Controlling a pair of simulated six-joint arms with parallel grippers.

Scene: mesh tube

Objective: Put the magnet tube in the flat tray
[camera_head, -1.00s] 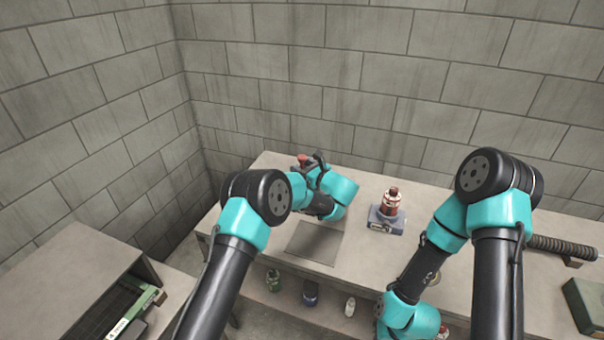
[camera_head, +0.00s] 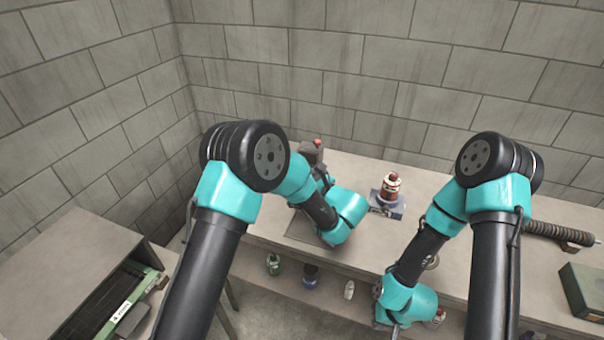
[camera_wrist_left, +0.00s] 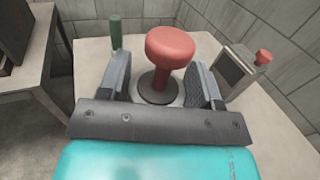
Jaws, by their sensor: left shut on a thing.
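In the left wrist view, my left gripper (camera_wrist_left: 160,72) is shut on a red-topped piece (camera_wrist_left: 170,46) with a round dark base. It may be the magnet tube. In the head view, this gripper and the held piece are mostly hidden behind my left forearm. A flat grey plate, apparently the flat tray (camera_head: 299,229), lies on the table, partly covered by that arm. My right gripper (camera_head: 396,326) hangs low at the table's front edge. Its fingers are too small and covered to tell their state.
A grey box with a red cap (camera_head: 312,152) stands behind my left arm. A red-and-white device (camera_head: 391,187) stands right of it. A ribbed black tube (camera_head: 548,234) and a green box (camera_head: 583,290) are at the right. Several bottles (camera_head: 311,277) stand on the shelf below.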

